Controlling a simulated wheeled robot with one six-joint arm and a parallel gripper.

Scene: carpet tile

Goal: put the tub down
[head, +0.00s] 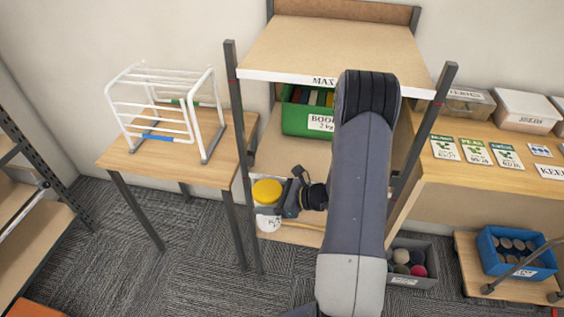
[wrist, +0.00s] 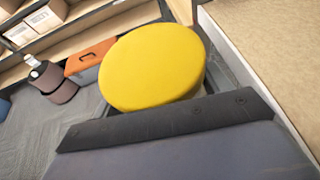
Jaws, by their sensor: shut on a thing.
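The tub (head: 268,221) is white with a yellow lid (head: 267,191) and has dark lettering on its side. It looks upright at the left side of the shelf rack, close to the left front post. My gripper (head: 284,207) comes in from the right and is shut on the tub. In the wrist view the yellow lid (wrist: 152,67) fills the middle, just beyond the dark gripper edge, and hides most of the white body. I cannot tell whether the tub's base touches the low shelf (head: 302,235).
A green book bin (head: 305,121) stands on the middle shelf (head: 283,150). A wooden table (head: 178,150) with a white wire rack (head: 165,108) is at left. A grey bin (head: 412,270) sits low at right, and a counter (head: 495,175) stands beyond. Dark posts (head: 240,150) flank the shelves.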

